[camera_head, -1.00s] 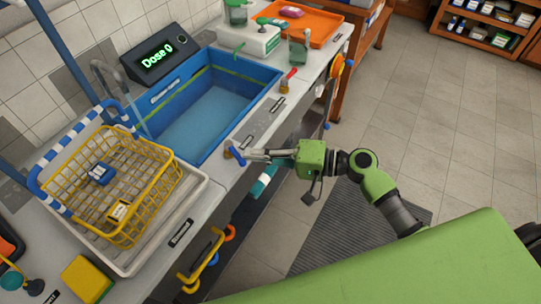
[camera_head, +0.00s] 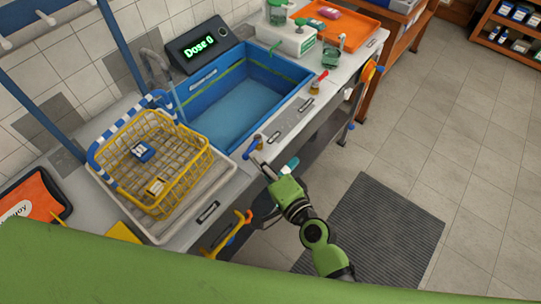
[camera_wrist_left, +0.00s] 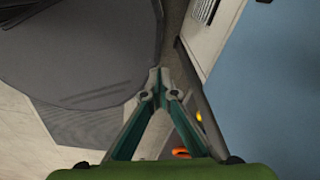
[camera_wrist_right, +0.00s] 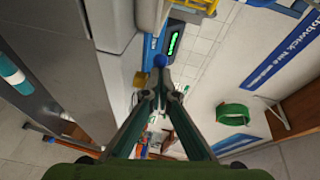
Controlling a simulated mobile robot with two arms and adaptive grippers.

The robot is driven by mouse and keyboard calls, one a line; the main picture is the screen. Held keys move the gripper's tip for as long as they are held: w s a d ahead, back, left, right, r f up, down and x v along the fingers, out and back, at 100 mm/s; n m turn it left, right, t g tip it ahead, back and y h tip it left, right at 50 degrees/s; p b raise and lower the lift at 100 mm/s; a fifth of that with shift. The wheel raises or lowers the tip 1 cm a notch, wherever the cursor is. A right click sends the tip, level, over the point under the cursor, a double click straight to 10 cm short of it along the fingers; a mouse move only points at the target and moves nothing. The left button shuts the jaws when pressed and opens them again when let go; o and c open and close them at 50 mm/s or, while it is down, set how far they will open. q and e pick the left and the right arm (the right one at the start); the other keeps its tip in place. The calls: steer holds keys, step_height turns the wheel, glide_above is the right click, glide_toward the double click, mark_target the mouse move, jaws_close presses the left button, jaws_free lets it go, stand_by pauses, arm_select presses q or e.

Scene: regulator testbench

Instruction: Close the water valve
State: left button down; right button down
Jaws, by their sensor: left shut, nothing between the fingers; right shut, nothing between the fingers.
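A small valve with a blue handle (camera_head: 249,149) stands on the front edge of the bench, in front of the blue sink (camera_head: 282,101). I take it to be the water valve. My right gripper (camera_head: 257,159) is shut and empty, its fingertips close beside the blue handle. In the right wrist view, a blue round end (camera_wrist_right: 160,60) shows just beyond the fingertips (camera_wrist_right: 160,84); I cannot tell whether they touch. The faucet (camera_head: 153,60) curves over the sink's left end. My left gripper (camera_wrist_left: 158,80) is shut and empty in the left wrist view and outside the head view.
A red-handled valve (camera_head: 321,76) stands further right along the bench edge. A yellow wire basket (camera_head: 183,190) sits in a pale tray at left. A display (camera_head: 198,46) reads "Dose 0". Yellow and orange handles (camera_head: 240,218) hang below the bench front. Floor at right is clear.

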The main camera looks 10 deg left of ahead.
arm_select(q)
steer(key=shift+r, duration=0.1)
arm_select(e)
steer(key=shift+s+a, duration=0.1)
steer(key=shift+a, duration=0.75)
